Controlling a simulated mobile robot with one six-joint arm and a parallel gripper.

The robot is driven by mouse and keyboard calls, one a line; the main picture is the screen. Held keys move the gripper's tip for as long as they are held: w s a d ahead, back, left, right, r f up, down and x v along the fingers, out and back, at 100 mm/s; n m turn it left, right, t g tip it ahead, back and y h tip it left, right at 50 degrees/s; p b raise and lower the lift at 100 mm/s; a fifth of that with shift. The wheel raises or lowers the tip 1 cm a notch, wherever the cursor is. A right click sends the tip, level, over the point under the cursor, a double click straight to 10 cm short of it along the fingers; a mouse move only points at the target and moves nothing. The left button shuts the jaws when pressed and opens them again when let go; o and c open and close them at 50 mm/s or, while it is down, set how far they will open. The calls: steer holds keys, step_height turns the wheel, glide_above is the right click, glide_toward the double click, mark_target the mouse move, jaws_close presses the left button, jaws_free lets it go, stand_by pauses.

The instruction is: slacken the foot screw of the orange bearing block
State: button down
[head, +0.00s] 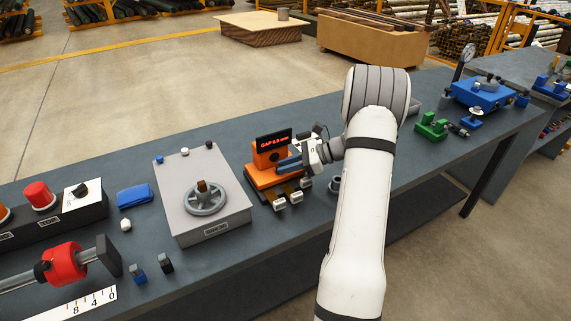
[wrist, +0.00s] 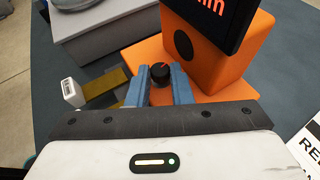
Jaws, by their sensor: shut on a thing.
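The orange bearing block (head: 268,152) stands on an orange base on the bench, with a lit display above it reading a gap in mm. In the wrist view the orange block (wrist: 225,55) is at the upper right, with a dark round hole in its face. The foot screw (wrist: 160,72) is a black knob with a red mark on the orange base. My gripper (wrist: 160,85) has its two blue fingers on either side of this knob, shut on it. In the head view my gripper (head: 288,163) reaches in from the right and hides the screw.
Brass strips with white tags (head: 281,203) lie in front of the base. A grey box with a handwheel (head: 205,198) stands to the left. A green fixture (head: 431,125) and a blue fixture (head: 483,93) stand to the right. A lettered white card (wrist: 305,145) lies at the wrist view's right edge.

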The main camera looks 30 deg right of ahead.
steer(key=shift+w+d+n+g+y+p, duration=0.15)
steer(key=shift+n+g+y+p, duration=0.1)
steer(key=shift+n+g, duration=0.55)
steer(key=shift+w+a+n+g+y+p, duration=0.1)
steer(key=shift+w+n+g+y, duration=0.15)
steer(key=shift+n+g, duration=0.5)
steer(key=shift+w+d+n+g+y+p, duration=0.1)
steer(key=shift+n+g+y+p, duration=0.15)
steer(key=shift+n+g, duration=0.5)
steer(key=shift+g, duration=0.4)
steer(key=c, duration=1.3)
jaws_free()
steer(key=shift+r, duration=0.1)
steer(key=shift+r, duration=0.1)
